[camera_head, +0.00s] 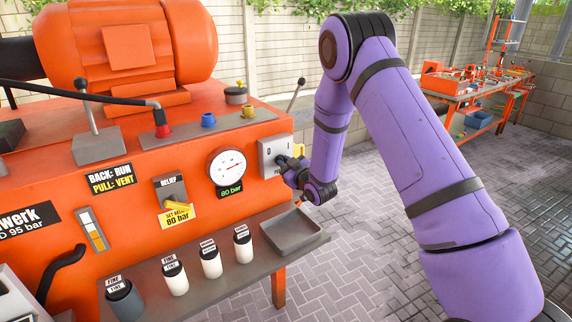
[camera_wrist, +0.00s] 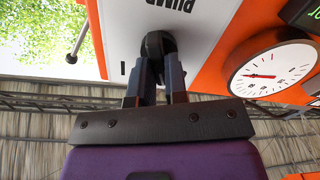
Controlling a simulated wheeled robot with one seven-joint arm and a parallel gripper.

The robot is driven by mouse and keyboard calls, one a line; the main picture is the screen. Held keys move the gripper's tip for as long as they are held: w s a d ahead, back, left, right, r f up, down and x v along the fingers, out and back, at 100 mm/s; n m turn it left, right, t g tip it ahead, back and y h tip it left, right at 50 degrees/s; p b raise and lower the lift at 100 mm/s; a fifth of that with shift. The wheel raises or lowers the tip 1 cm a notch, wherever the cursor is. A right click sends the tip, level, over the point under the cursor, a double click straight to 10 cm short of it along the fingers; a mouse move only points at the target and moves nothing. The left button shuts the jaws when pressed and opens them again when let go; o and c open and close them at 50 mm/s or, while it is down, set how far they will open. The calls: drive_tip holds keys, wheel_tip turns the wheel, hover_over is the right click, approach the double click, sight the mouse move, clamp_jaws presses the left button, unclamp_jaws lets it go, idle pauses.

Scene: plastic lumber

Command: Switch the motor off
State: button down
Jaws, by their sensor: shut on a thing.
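A grey switch plate (camera_head: 268,152) is on the front right of the orange machine (camera_head: 60,165), with a "0" mark at its upper left. It also shows in the wrist view (camera_wrist: 205,45) with upside-down lettering that looks like "PUMP". A round black knob (camera_wrist: 158,42) sits on the plate. My gripper (camera_wrist: 158,65) is shut on the knob, one finger on each side. In the head view my gripper (camera_head: 289,166) reaches the plate from the right and hides most of the knob, so I cannot tell its setting there.
A pressure gauge (camera_head: 227,165) with an "80 bar" display is left of the plate. Paved floor is clear at right, before a workbench (camera_head: 470,83).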

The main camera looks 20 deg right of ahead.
drive_tip(key=shift+n, duration=1.2)
drive_tip(key=c, duration=1.1)
unclamp_jaws()
drive_tip(key=shift+c, duration=0.2)
drive_tip(key=shift+s, duration=0.1)
drive_tip(key=v, duration=1)
drive_tip(key=shift+s, duration=0.35)
